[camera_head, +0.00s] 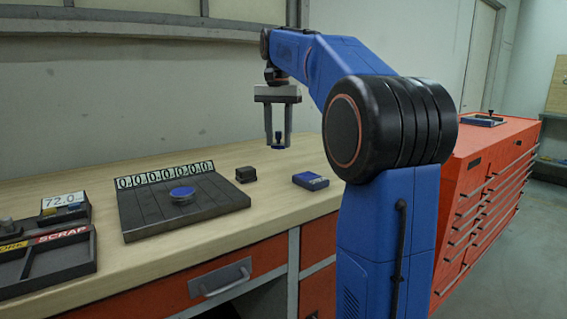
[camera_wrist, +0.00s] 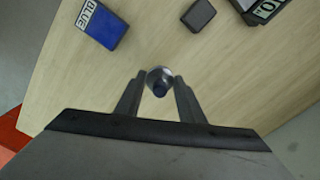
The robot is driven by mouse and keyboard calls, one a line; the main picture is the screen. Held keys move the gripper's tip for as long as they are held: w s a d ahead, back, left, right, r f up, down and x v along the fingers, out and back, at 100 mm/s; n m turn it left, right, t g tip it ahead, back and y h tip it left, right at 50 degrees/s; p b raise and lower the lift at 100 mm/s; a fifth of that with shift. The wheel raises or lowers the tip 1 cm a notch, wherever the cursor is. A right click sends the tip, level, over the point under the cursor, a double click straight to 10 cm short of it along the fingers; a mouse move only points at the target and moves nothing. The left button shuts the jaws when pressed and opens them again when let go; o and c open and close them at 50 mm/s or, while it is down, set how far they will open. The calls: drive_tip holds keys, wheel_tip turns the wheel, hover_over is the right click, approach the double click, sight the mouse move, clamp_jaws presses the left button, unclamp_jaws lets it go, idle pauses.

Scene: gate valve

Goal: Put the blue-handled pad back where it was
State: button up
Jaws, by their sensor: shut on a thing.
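The pad appears clear of the bench top. A blue block (camera_head: 310,181) lies on the bench to the right below my gripper; in the wrist view the blue block (camera_wrist: 103,25) bears a label reading BLUE. A small dark block (camera_head: 245,174) sits left of it.
A dark slotted plate (camera_head: 220,198) with a row of number tags carries a round blue-topped disc (camera_head: 182,194). A dark tray (camera_head: 75,258) marked SCRAP and a 72.0 display (camera_head: 66,200) stand at the left. A red drawer cabinet (camera_head: 480,175) stands right. The bench has bare wood around the blocks.

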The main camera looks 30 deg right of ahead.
sight(278, 171)
drive_tip(key=shift+f, duration=3.55)
drive_tip(key=o, duration=0.9)
drive_tip(key=shift+f, duration=0.1)
drive_tip(key=shift+o, duration=0.2)
wheel_tip(278, 171, up, 12)
drive_tip(key=shift+r, duration=0.15)
